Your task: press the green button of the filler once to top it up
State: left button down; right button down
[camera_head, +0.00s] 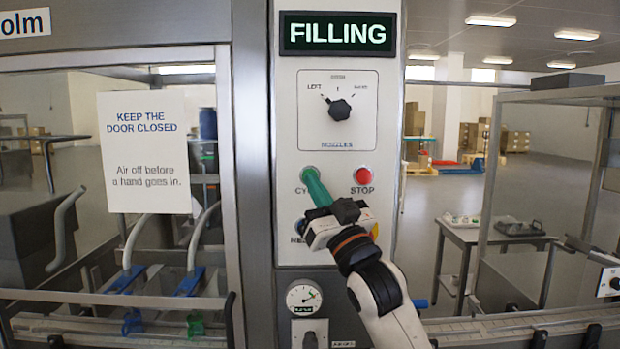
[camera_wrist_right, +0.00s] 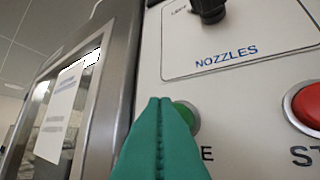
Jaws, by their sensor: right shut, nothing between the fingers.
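The filler's control panel (camera_head: 290,235) stands upright in front of me under a lit FILLING display (camera_head: 338,34). The green button (camera_wrist_right: 186,117) shows in the right wrist view, partly hidden behind my right gripper's green fingers. My right gripper (camera_head: 308,172) is shut and empty, its tips at the green button in the head view. It also fills the lower middle of the right wrist view (camera_wrist_right: 160,102). I cannot tell whether the tips touch the button. The red STOP button (camera_head: 363,175) is to the right of it. My left gripper is not in view.
The nozzles knob (camera_head: 339,109) sits above the buttons, turned toward LEFT. A gauge (camera_head: 304,298) and a switch (camera_head: 309,338) are below. A glazed guard door with a paper notice (camera_head: 146,160) is at left. A side table (camera_head: 470,238) stands at right.

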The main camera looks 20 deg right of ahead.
jog(key=s, duration=0.2)
jog(key=s+a, duration=0.1)
jog(key=s, duration=0.2)
jog(key=shift+a, duration=0.2)
jog(key=shift+w, duration=0.1)
dwell(0.5)
